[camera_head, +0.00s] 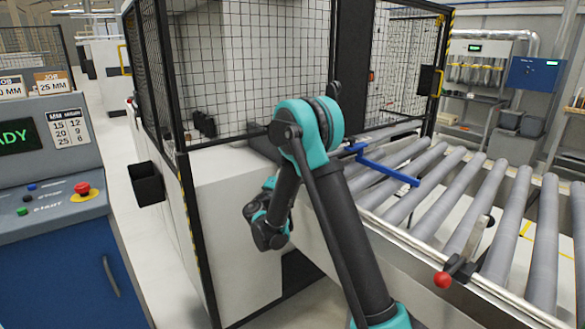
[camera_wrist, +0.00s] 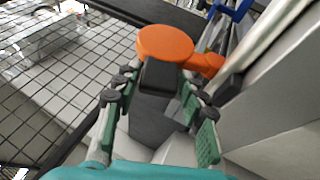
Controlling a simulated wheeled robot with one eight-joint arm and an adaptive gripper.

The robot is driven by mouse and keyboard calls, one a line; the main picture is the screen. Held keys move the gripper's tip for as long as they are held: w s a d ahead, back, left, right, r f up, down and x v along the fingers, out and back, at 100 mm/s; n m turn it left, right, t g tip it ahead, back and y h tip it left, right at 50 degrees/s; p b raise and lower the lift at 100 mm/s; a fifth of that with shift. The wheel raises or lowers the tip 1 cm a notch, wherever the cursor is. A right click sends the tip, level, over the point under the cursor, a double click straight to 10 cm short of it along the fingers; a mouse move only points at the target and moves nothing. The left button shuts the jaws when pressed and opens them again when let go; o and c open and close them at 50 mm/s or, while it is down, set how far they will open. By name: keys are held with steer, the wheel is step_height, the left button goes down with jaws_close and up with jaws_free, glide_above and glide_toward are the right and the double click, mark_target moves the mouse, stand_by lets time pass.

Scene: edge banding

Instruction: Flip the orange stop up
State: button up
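The orange stop shows in the wrist view as a round orange disc (camera_wrist: 165,43) with a short orange arm (camera_wrist: 207,65) to its right. A dark block (camera_wrist: 162,75) stands just in front of the disc, between my fingers in the picture. My gripper (camera_wrist: 158,88) is open, with its fingers spread to either side of that block and the disc beyond the tips. I cannot tell whether a finger touches the block. In the head view I cannot see the stop, and my arm's wrist hangs beside the white machine housing, with the fingers hidden.
A black mesh guard (camera_head: 240,70) rises above the white housing (camera_head: 235,215). The roller conveyor (camera_head: 470,215) runs to the right, with a blue bar (camera_head: 390,168) across it and a red-knobbed lever (camera_head: 443,279) on its near rail. The control panel (camera_head: 45,195) is at left.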

steer(key=shift+o, duration=1.1)
steer(key=shift+s+a, duration=0.1)
steer(key=v, duration=1.1)
steer(key=shift+s+a+f, duration=0.15)
steer(key=shift+s+f, duration=0.05)
steer(key=shift+s, duration=0.1)
